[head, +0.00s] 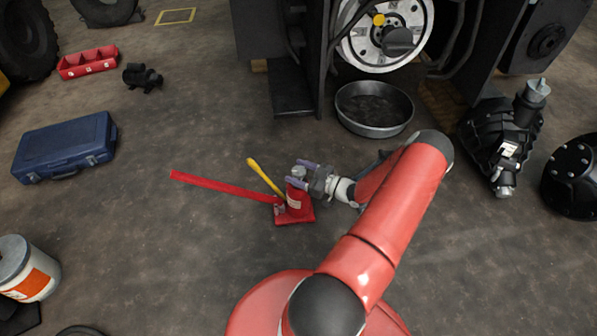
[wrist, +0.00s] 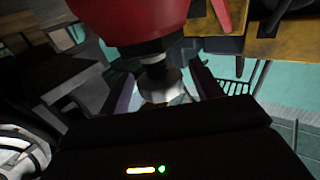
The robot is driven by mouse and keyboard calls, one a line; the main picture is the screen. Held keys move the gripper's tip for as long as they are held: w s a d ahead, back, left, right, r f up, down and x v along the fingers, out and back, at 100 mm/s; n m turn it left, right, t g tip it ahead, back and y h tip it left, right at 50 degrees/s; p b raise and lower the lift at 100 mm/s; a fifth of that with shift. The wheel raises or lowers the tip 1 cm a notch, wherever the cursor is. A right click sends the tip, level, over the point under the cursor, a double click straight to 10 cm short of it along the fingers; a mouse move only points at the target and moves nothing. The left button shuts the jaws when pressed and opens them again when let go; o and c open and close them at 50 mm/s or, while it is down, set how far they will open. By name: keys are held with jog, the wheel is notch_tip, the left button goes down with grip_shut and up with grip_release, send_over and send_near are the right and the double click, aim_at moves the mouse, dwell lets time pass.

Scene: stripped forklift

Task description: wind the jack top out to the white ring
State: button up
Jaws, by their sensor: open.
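The red bottle jack (head: 297,208) stands upright on the floor, with a long red handle (head: 222,186) reaching left from its base. Its pale metal top (head: 299,172) lies between the fingers of my gripper (head: 302,173), which reaches in from the right. In the wrist view the red jack body (wrist: 140,18) is at the top, with a dark neck and the faceted metal top (wrist: 160,86) below it. My gripper (wrist: 163,92) is open, one finger on each side of the top. I cannot make out a white ring, and I cannot tell whether the fingers touch the top.
A yellow-handled tool (head: 265,177) is close behind the jack. A metal drain pan (head: 374,128) sits behind my arm, before the forklift frame (head: 290,85). A blue case (head: 65,146) lies at left. Floor in front of the jack is clear.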

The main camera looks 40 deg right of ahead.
jog(key=shift+w, duration=0.15)
jog(key=c, duration=1)
jog(key=shift+f+b, duration=0.25)
jog(key=shift+b, duration=0.45)
jog(key=n+g+y+b, duration=0.1)
jog(key=y+b, duration=0.1)
jog(key=b, duration=0.1)
jog(key=shift+w+f+n, duration=0.1)
jog(key=shift+f+n, duration=0.05)
jog(key=shift+n, duration=0.25)
jog(key=shift+n+g+y+b, duration=0.5)
jog(key=shift+g+y+b, duration=0.1)
jog(key=shift+y+b, duration=0.15)
jog(key=shift+r+y, duration=0.35)
